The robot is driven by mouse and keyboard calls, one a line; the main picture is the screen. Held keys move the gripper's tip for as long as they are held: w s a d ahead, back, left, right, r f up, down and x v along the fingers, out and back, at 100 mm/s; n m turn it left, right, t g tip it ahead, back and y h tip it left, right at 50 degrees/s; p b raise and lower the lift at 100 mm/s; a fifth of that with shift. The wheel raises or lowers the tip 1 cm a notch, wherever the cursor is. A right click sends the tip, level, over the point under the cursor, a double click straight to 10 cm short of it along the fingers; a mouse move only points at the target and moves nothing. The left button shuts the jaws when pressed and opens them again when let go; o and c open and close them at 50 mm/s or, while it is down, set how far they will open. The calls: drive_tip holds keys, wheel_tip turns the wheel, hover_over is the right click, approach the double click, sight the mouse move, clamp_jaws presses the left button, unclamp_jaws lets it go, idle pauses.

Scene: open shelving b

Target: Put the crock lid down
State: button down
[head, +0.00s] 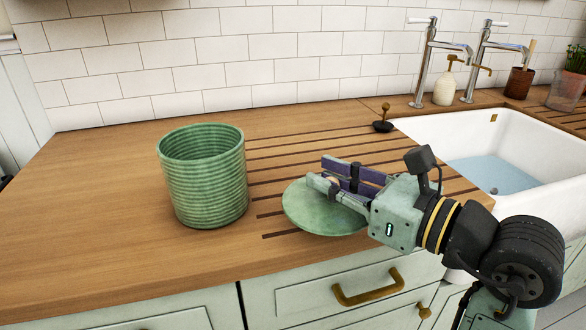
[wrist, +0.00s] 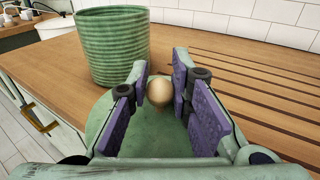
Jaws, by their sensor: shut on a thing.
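The crock lid (head: 312,215) is a flat green disc with a round tan knob (wrist: 159,92). It is at the front part of the wooden counter, over the grooves; I cannot tell whether it touches the wood. My gripper (head: 332,180) is shut on the lid's knob, with the purple finger pads on either side of it in the wrist view. The lid also shows below the fingers in the wrist view (wrist: 104,128). The green ribbed crock (head: 203,180) stands upright and open-topped to the left of the lid, apart from it in the head view.
The wooden counter (head: 100,215) is clear to the left of the crock. A white sink (head: 440,135) with water lies to the right. A small dark stopper with a knob (head: 383,125) stands behind the gripper. Taps and a soap bottle (head: 446,88) are at the back.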

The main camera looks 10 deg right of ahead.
drive_tip(key=w+d+p, duration=0.1)
drive_tip(key=w, duration=0.3)
drive_tip(key=w+d+f+p, duration=0.1)
drive_tip(key=w+d, duration=0.1)
drive_tip(key=w, duration=0.3)
drive_tip(key=w+d+p, duration=0.1)
drive_tip(key=w, duration=0.4)
drive_tip(key=shift+w+d+f+p, duration=0.15)
drive_tip(key=shift+w+p, duration=0.05)
drive_tip(key=shift+p, duration=0.2)
drive_tip(key=shift+w, duration=0.3)
drive_tip(key=shift+w+d+f, duration=0.1)
drive_tip(key=shift+f, duration=0.2)
wheel_tip(320, 180, down, 3)
drive_tip(key=shift+r+p, duration=0.1)
drive_tip(key=shift+p, duration=0.45)
drive_tip(key=shift+f, duration=0.25)
drive_tip(key=shift+f+b, duration=0.15)
drive_tip(key=shift+b, duration=0.15)
drive_tip(key=c, duration=1.5)
unclamp_jaws()
drive_tip(key=shift+o, duration=0.2)
